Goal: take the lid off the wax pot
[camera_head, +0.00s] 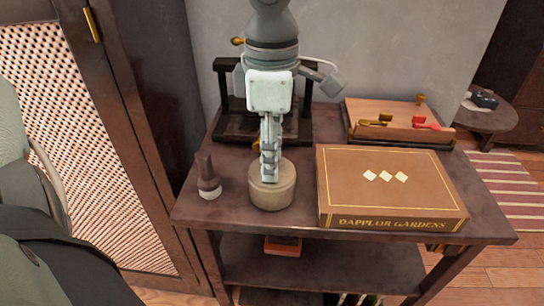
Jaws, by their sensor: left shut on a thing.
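The wax pot (272,195), a short, round, beige-brown pot, stands on the dark wooden table near its front left. My left gripper (269,176) points straight down at the centre of the pot's top. Its fingers are shut, and their tips hide what they grip, most likely the knob of the lid. The lid seems to sit on the pot; I see no clear gap between them. My right gripper is not in view.
A dark-handled stamp or brush (208,177) stands left of the pot. A brown "Dapplur Gardens" box (388,188) lies close on the right. Behind are a black frame (222,80) and a wooden case (365,108). A lattice-front cabinet (60,110) borders the left.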

